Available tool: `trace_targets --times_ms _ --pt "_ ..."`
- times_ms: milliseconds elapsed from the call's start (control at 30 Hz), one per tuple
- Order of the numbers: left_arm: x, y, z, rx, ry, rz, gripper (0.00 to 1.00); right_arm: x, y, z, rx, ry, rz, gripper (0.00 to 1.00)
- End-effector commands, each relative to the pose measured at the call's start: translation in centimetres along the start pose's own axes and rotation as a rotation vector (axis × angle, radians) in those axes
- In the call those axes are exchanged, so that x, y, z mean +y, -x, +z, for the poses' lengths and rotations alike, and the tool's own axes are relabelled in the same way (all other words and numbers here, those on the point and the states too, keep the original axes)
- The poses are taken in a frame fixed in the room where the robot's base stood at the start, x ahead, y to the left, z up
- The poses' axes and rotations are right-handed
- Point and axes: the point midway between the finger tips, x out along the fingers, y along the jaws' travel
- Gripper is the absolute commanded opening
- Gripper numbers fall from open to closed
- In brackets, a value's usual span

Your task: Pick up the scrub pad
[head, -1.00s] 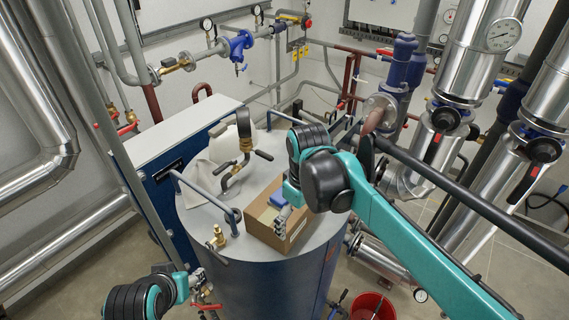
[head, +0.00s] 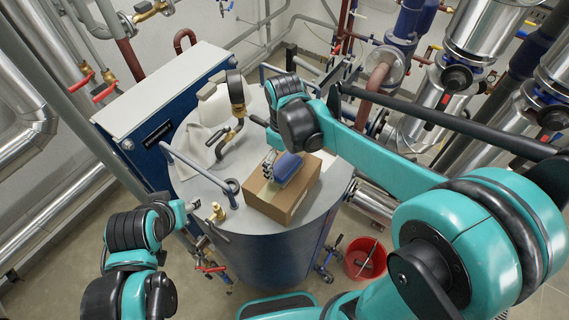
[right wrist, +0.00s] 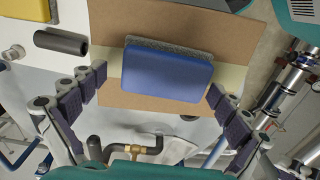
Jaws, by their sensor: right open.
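The scrub pad (head: 288,168) is blue with a grey rough layer. It lies on top of a cardboard box (head: 291,203) on the round tank lid. My right gripper (head: 270,165) is at the box, beside the pad, partly hidden by its own arm. In the right wrist view my right gripper (right wrist: 157,82) is open, its fingers spread to the left and right of the pad (right wrist: 168,74), with gaps on both sides. My left gripper (head: 192,206) is near the tank's left edge, away from the pad; its finger opening is too small to tell.
A red bucket (head: 365,259) is on the floor at right.

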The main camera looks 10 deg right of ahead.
Motion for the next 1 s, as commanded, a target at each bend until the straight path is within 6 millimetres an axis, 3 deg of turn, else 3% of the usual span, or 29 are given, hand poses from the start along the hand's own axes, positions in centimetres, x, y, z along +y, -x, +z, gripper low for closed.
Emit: trace_targets --times_ms 267,400,467,800,1000 --pt "0.0 0.0 0.1 0.0 0.0 0.0 0.52 0.0 -0.4 0.1 0.0 0.0 0.0 1.0" --pt "0.0 0.0 0.0 0.0 0.0 0.0 0.52 0.0 -0.4 0.1 0.0 0.0 0.0 0.63" --pt "0.0 0.0 0.0 0.0 0.0 0.0 0.52 0.0 -0.4 0.1 0.0 0.0 0.0 0.52" --pt "0.0 0.0 0.1 0.0 0.0 0.0 0.52 0.0 -0.3 0.1 0.0 0.0 0.0 0.51" --pt "0.0 -0.1 0.1 0.0 0.0 0.0 0.52 0.0 1.1 0.1 0.0 0.0 0.0 0.51"
